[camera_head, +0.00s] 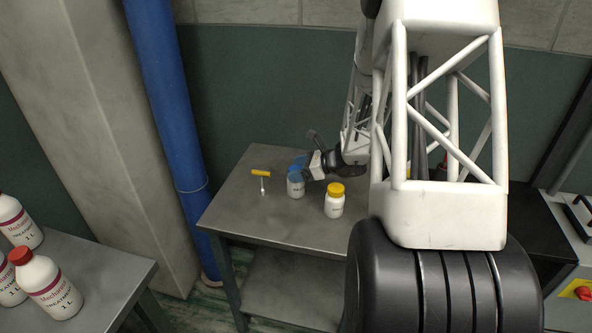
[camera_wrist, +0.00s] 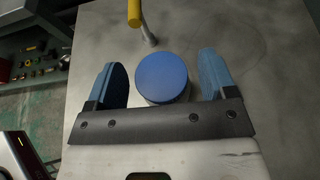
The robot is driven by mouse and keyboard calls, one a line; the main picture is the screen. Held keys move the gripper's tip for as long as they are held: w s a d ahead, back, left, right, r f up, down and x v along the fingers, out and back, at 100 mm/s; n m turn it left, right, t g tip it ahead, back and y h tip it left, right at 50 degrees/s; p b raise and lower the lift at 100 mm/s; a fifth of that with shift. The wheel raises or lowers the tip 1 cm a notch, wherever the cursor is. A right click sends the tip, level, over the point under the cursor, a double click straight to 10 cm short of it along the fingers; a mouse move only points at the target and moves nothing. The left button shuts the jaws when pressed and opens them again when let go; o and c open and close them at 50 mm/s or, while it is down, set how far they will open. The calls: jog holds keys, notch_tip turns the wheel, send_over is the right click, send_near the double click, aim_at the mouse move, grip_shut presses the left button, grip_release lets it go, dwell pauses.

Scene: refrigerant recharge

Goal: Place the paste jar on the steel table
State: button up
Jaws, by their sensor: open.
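A white jar with a blue lid (camera_head: 295,188) stands upright on the steel table (camera_head: 228,212). In the wrist view its blue lid (camera_wrist: 162,76) lies between my two blue fingers. My gripper (camera_head: 299,166) is open around this jar. In the wrist view my gripper (camera_wrist: 161,68) shows a gap on each side of the lid, wider on the right. A second white jar, with a yellow lid (camera_head: 334,201), stands upright on the table, to the right and nearer. The labels are too small to read, so I cannot tell which is the paste jar.
A yellow-handled tool (camera_head: 261,179) is on the table left of the blue-lidded jar. A blue pipe (camera_head: 168,95) rises behind the table's left side. Several red-labelled bottles (camera_head: 48,286) stand on another table at lower left. The steel table's front left is clear.

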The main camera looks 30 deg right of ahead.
jog(key=v, duration=1.1)
jog(key=shift+s+d+r, duration=0.1)
dwell(0.5)
jog(key=s+a+r+n+g+h, duration=0.1)
jog(key=s+a+r+n+g, duration=0.25)
jog(key=a, duration=0.45)
jog(key=s+a+r+n+g, duration=0.25)
jog(key=a+n, duration=0.25)
jog(key=a, duration=0.3)
jog(key=s+a+r+n+g+h, duration=0.1)
jog(key=s+a+r+n+g, duration=0.1)
jog(key=s+a+r+n, duration=0.4)
jog(key=s+a+r+n+t+h, duration=0.1)
jog(key=s+a+r+n+h, duration=0.3)
jog(key=s+a+n+h, duration=0.3)
jog(key=s+a+n, duration=0.4)
jog(key=s+n, duration=0.1)
jog(key=s, duration=0.3)
jog(key=shift+r+h, duration=0.25)
jog(key=shift+h, duration=0.15)
